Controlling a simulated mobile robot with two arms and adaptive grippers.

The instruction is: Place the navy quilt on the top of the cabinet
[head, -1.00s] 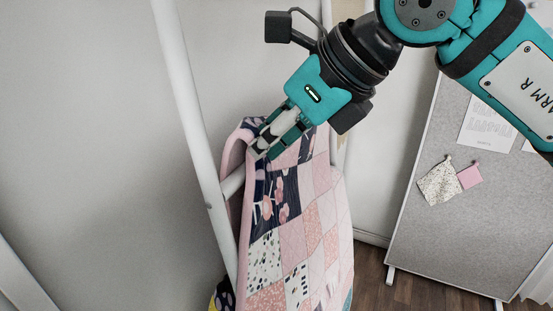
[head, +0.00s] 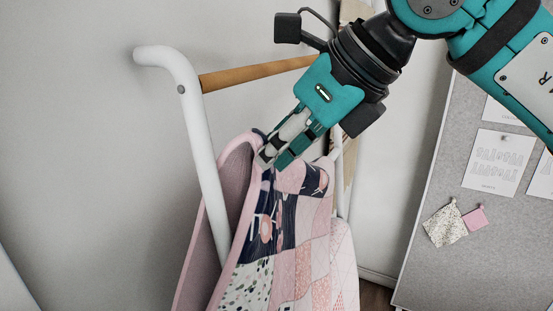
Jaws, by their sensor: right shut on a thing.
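The quilt (head: 283,235) shows pink, navy and white patchwork in the head view. It hangs in folds at a white rack (head: 207,165), low in the middle of the picture. My right gripper (head: 272,160), teal and dark, comes down from the upper right and is shut on the quilt's top edge. Part of the quilt's back side shows to the left, behind the rack's post. The lower end of the quilt is cut off by the picture's bottom edge. The cabinet and my left gripper are not in view.
A wooden bar (head: 255,75) joins the rack's white post at the top. A grey pin board (head: 430,255) with paper sheets (head: 498,162) and small fabric swatches (head: 446,225) stands on the right. A plain wall is on the left.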

